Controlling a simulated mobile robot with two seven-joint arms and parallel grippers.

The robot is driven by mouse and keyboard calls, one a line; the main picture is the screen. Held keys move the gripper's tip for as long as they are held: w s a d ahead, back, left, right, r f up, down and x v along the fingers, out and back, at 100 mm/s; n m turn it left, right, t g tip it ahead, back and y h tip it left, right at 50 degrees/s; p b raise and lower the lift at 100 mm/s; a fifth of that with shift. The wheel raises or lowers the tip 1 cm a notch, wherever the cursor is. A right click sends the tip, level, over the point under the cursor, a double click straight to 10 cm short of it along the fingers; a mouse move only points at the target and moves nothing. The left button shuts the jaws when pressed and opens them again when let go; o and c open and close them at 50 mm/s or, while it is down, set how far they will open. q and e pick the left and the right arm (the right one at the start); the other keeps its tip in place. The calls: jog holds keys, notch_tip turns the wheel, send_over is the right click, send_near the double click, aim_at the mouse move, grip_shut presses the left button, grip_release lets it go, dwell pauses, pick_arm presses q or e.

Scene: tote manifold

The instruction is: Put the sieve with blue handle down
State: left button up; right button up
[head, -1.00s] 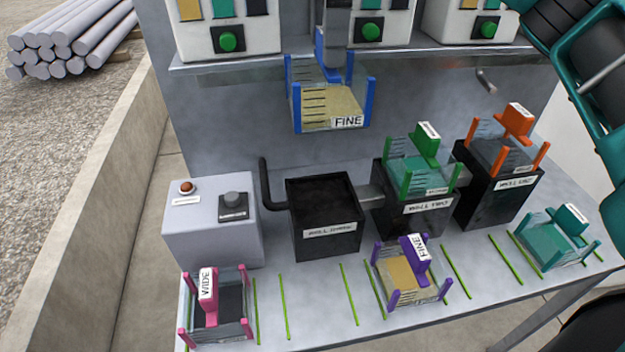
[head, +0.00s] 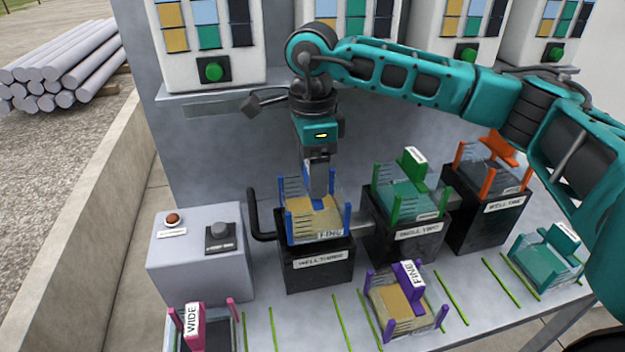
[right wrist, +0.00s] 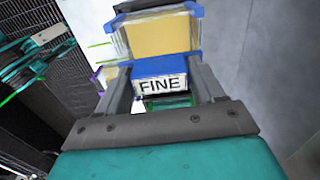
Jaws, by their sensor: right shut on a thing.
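The sieve with blue handle (head: 315,218) has clear walls, blue corner posts, a tan mesh and a FINE label. In the head view it is at the mouth of the black box labelled well three (head: 318,272). I cannot tell whether it rests there or hangs just above. My right gripper (head: 318,182) points down from above, shut on its blue handle. In the right wrist view the fingers (right wrist: 163,90) flank the blue handle (right wrist: 166,68) with its FINE label. My left gripper is not in view.
A green-handled sieve (head: 408,203) sits in the middle well and an orange one (head: 492,172) in the right well. Purple (head: 400,305), pink (head: 195,320) and teal (head: 547,250) sieves stand along the bench front. A grey button box (head: 190,265) is left of well three.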

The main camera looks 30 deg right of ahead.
notch_tip(320, 180, down, 2)
jog(key=shift+f, duration=0.25)
jog(key=shift+f, duration=0.25)
jog(key=o, duration=1.5)
